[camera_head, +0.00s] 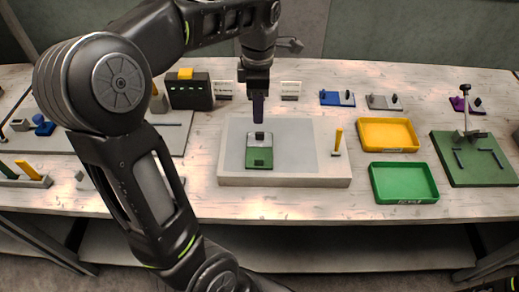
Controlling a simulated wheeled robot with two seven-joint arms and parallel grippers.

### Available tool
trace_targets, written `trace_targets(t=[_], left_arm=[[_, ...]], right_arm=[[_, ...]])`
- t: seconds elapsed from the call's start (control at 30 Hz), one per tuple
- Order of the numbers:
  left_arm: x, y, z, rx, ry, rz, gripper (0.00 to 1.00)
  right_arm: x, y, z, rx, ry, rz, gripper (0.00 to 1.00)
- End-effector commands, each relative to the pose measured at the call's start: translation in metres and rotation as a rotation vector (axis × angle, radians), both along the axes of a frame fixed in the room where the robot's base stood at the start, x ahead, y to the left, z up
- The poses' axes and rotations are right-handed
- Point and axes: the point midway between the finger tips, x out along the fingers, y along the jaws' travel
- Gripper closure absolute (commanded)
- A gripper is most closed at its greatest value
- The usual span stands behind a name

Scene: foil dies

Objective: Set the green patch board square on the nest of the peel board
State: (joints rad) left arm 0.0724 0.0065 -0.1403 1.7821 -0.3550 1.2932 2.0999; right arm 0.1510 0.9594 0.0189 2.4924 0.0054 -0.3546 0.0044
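The green patch board (259,158), a small plate with a green lower part, a pale upper part and a dark knob, lies on the grey area of a wide pale board (230,177). It looks roughly square to that board. I take the pale board for the peel board, but no separate nest can be made out. My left gripper (258,121) points down just above and behind the knob. Its fingers overlap into one narrow dark strip, so their opening and any contact with the knob cannot be told.
A yellow peg (338,141) stands at the pale board's right. Farther right are a yellow tray (388,149), a green tray (434,183) and a green board (455,178) with a post. Blue (329,98), grey (377,102) and purple (457,103) small boards lie behind.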

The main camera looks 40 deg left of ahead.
Motion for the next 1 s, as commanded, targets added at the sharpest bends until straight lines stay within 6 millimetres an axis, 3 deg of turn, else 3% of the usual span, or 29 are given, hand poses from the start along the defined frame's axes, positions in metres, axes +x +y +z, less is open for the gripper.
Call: trace_targets(t=[0.17, 0.43, 0.77, 1.0], left_arm=[[0.0, 0.0, -0.002, -0.001, 0.001, -0.002, 0.65], [-0.001, -0.001, -0.025, 0.0, 0.001, -0.003, 0.65], [-0.001, -0.001, -0.028, 0.0, 0.002, -0.004, 0.65], [-0.007, -0.004, -0.057, 0.0, 0.005, -0.002, 0.65]], right_arm=[[0.0, 0.0, 0.0, 0.0, 0.0, 0.0, 0.64], [0.0, 0.0, 0.003, -0.001, 0.001, 0.0, 0.64], [0.0, 0.0, 0.004, -0.001, 0.001, -0.001, 0.64], [-0.002, -0.001, 0.014, -0.003, 0.005, -0.001, 0.64]])
